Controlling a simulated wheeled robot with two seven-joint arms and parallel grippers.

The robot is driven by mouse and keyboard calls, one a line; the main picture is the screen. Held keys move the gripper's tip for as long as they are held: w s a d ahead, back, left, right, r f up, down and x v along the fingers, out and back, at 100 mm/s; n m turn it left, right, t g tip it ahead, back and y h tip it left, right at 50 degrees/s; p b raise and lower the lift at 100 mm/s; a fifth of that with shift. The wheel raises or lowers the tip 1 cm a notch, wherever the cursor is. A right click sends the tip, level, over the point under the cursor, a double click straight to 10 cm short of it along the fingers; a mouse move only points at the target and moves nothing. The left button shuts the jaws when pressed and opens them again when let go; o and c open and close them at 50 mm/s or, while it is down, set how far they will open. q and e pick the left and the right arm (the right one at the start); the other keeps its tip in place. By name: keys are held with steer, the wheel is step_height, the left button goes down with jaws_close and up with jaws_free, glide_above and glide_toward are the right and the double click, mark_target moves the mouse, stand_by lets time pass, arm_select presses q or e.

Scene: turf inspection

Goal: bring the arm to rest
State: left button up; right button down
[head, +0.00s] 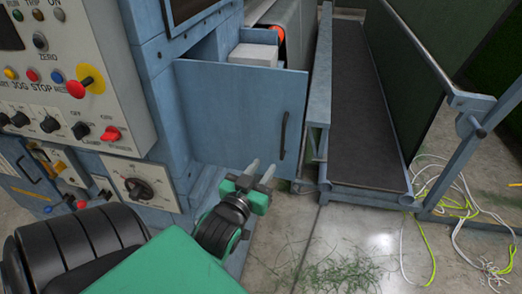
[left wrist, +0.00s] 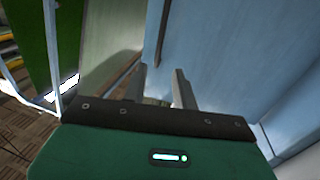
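My left gripper (head: 262,171) is in front of the lower part of the open blue cabinet door (head: 225,115). Its two pale fingers are apart, with nothing seen between them. In the left wrist view the gripper (left wrist: 160,80) also shows two separate fingers, in front of a light blue panel (left wrist: 215,45). The dark door handle (head: 283,136) is just above and right of the fingertips in the head view. I cannot tell whether a finger touches the door. My right gripper is in neither view.
A control panel (head: 75,128) with knobs and buttons stands at the left. A white box (head: 254,54) sits inside the open cabinet. A railed dark walkway or belt (head: 366,110) is at the right. Loose cables (head: 455,200) and grass clippings (head: 345,272) lie on the floor.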

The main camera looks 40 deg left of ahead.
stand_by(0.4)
arm_select(q)
steer(key=w+d+f+m+g+h, duration=0.1)
steer(key=w+d+f+g, duration=0.1)
steer(key=f, duration=0.9)
steer(key=w+d+f+m+g+h, duration=0.1)
steer(key=w+f+g+h, duration=0.15)
steer(key=f, duration=0.85)
steer(key=s+d+f+m+g, duration=0.1)
steer(key=s+d+f+g, duration=0.15)
steer(key=f, duration=0.85)
steer(key=s+d+f+g, duration=0.1)
steer(key=s+d+f, duration=0.15)
steer(key=f, duration=0.85)
steer(key=s+d+f+m+g+h, duration=0.1)
steer(key=s+f+g, duration=0.1)
steer(key=s+f, duration=0.6)
steer(key=s+d+f+g+h, duration=0.1)
steer(key=s+d+f+g, duration=0.1)
steer(key=s+f, duration=0.65)
steer(key=s+a+f+g, duration=0.1)
steer(key=s+f+g, duration=0.1)
steer(key=s+f, duration=0.4)
steer(key=s+a+f+m+g, duration=0.1)
steer(key=s+f, duration=0.5)
steer(key=s, duration=0.6)
steer(key=shift+s+a+m+g, duration=0.2)
steer(key=shift+a+m+g, duration=0.1)
steer(key=shift+a+g, duration=0.35)
